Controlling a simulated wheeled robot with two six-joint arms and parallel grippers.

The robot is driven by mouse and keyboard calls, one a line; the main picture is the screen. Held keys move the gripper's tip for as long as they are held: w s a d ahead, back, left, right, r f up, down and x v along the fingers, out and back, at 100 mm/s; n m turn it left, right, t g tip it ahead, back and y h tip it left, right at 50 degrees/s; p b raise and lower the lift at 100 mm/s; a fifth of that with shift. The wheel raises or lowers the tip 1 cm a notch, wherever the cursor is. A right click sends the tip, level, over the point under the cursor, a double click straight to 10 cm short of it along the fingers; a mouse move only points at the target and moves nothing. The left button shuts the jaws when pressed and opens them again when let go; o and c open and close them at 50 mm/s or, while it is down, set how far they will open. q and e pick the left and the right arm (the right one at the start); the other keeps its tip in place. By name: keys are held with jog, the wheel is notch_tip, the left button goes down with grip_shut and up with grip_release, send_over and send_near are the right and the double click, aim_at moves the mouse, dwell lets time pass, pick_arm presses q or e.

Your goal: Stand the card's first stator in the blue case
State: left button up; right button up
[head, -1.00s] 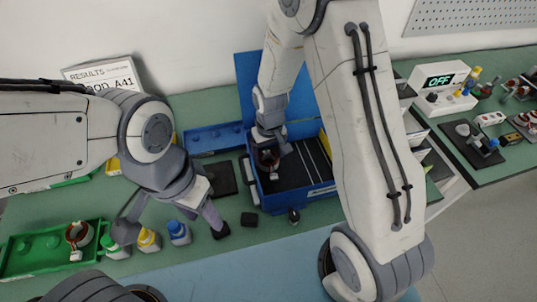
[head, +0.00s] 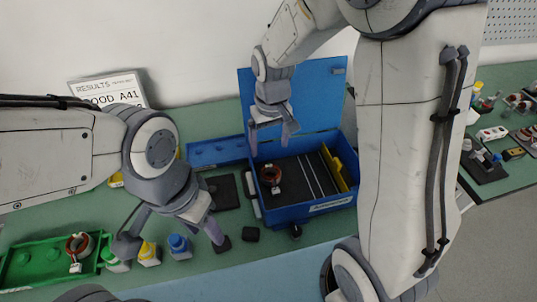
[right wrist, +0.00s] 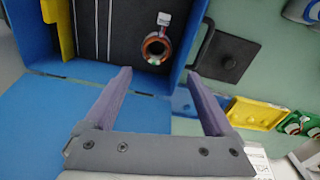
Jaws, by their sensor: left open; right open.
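The open blue case (head: 306,213) stands on the bench with its lid raised at the back. A copper-wound stator (head: 270,174) with a white tag is inside it, at the left of the dark floor; it also shows in the right wrist view (right wrist: 157,47). My right gripper (head: 270,142) is open and empty above the case, apart from the stator. A second stator (head: 78,244) with a white tag is in the green tray (head: 40,267) at the left. My left gripper (head: 172,246) is open over the bottles.
Small bottles with yellow (head: 149,252) and blue (head: 179,245) caps stand beside the green tray. A dark square plate (head: 223,191) lies left of the case. A blue tray (head: 217,152) is behind it. A second bench is at the right.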

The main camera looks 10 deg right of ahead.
jog(key=s+a+r+n, duration=0.2)
jog(key=s, duration=0.5)
jog(key=s+a+r+n, duration=0.1)
jog(key=s+a, duration=0.2)
jog(key=s, duration=0.4)
jog(key=s+a+r+n, duration=0.2)
jog(key=s, duration=0.5)
jog(key=shift+s+a+r+n+g+y, duration=0.2)
jog(key=shift+a+r+n+g+y, duration=0.1)
jog(key=shift+y, duration=0.1)
